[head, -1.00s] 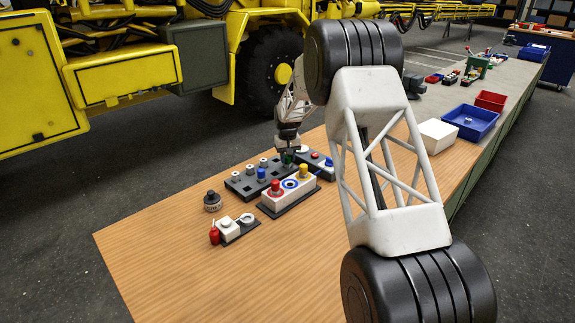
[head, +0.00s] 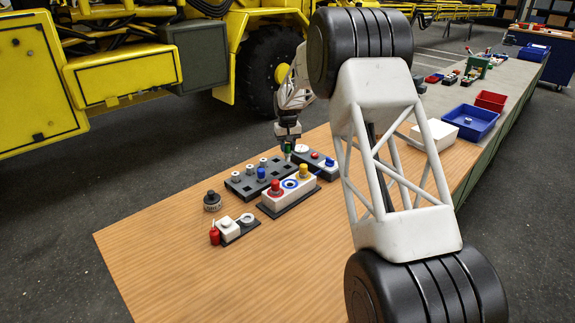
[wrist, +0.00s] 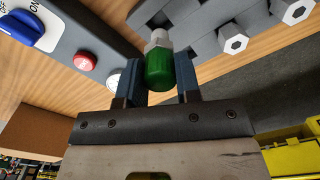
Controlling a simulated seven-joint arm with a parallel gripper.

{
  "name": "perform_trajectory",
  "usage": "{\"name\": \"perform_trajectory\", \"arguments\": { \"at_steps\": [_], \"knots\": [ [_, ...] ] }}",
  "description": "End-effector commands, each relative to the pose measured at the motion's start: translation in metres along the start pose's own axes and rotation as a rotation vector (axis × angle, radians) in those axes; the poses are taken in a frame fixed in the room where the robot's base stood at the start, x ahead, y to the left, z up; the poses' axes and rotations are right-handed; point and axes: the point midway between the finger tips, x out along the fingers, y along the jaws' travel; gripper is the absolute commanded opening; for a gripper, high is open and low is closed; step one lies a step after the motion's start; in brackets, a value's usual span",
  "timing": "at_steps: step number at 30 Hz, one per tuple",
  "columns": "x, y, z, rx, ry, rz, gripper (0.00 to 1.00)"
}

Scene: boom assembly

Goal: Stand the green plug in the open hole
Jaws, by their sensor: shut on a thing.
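My gripper (wrist: 158,84) is shut on the green plug (wrist: 160,66), one finger on either side of it. The plug has a green body and a pale tip. In the head view the green plug (head: 288,148) hangs under my gripper (head: 288,140), just above the far right end of the dark grey rack (head: 236,187). A white block (head: 268,204) stands in front of the rack, with a red plug (head: 275,187) at left and a yellow plug (head: 303,171) at right. Between them is the open hole (head: 289,184), ringed in blue.
A blue plug (head: 261,174) and several pale hex pegs stand in the rack. A control box (head: 318,160) with a red button lies right of it. A black round part (head: 212,201) and a small white fixture (head: 229,229) stand at left. The front tabletop is clear.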

Motion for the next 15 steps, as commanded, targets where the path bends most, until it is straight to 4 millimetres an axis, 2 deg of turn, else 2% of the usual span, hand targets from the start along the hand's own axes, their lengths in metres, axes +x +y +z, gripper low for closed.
{"name": "perform_trajectory", "arguments": {
  "at_steps": [6, 15],
  "knots": [
    [-0.0101, 0.0000, -0.0001, 0.000, 0.000, 0.000, 0.08],
    [-0.0118, 0.0000, -0.0001, 0.000, 0.000, 0.000, 0.08]
  ]
}}
